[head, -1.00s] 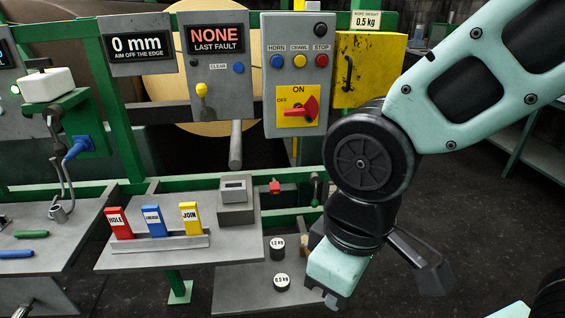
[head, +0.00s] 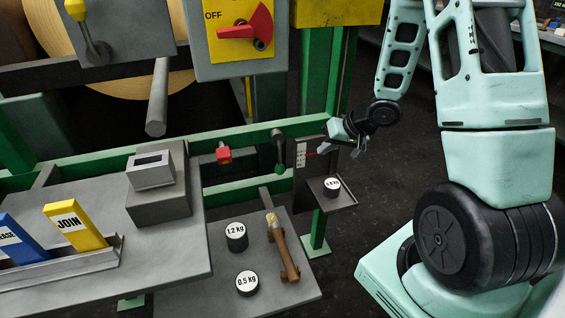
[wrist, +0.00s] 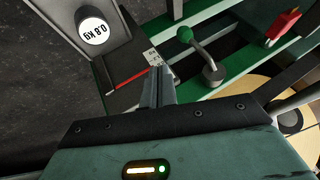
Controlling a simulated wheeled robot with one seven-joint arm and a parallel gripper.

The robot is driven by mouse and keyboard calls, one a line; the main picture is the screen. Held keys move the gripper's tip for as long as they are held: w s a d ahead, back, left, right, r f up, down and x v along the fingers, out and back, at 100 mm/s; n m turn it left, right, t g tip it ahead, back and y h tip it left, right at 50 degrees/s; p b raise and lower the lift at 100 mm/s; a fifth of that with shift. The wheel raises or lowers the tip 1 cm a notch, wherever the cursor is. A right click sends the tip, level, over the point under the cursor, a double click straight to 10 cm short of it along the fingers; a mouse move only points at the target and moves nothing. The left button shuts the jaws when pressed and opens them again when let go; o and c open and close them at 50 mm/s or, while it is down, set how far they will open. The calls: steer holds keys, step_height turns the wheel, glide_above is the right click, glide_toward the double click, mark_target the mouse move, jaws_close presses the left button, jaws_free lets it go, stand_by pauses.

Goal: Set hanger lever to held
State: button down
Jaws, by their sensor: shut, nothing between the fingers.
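The lever with a green ball knob (head: 281,167) is on the green frame rail in the head view; its knob hangs below its pivot. In the wrist view the green knob (wrist: 185,34), short grey arm and round grey pivot (wrist: 213,75) show clearly, just beyond and right of my fingertips. My gripper (head: 356,149) is right of the lever in the head view, by the weight hanger. In the wrist view my gripper (wrist: 157,72) has its fingers together and empty, apart from the lever. The hanger tray (head: 346,207) carries a 0.8 kg weight (head: 331,187).
A scale plate with a red pointer (wrist: 128,80) is close to my fingertips. A red block (head: 223,153) is on the rail left of the lever. Weights marked 1.2 kg (head: 236,238) and 0.5 kg (head: 247,284) stand on the lower shelf (head: 205,295). Dark floor lies right.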

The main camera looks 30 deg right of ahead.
mark_target(279, 157)
steer(key=a+b+x, duration=0.1)
steer(key=b+x, duration=0.1)
steer(key=x, duration=0.4)
steer(key=a+r+b+x, duration=0.1)
steer(key=b+x, duration=0.2)
steer(key=x, duration=0.3)
steer(key=shift+w+a, duration=0.3)
steer(key=shift+w, duration=0.15)
steer(key=shift+y+p, duration=0.3)
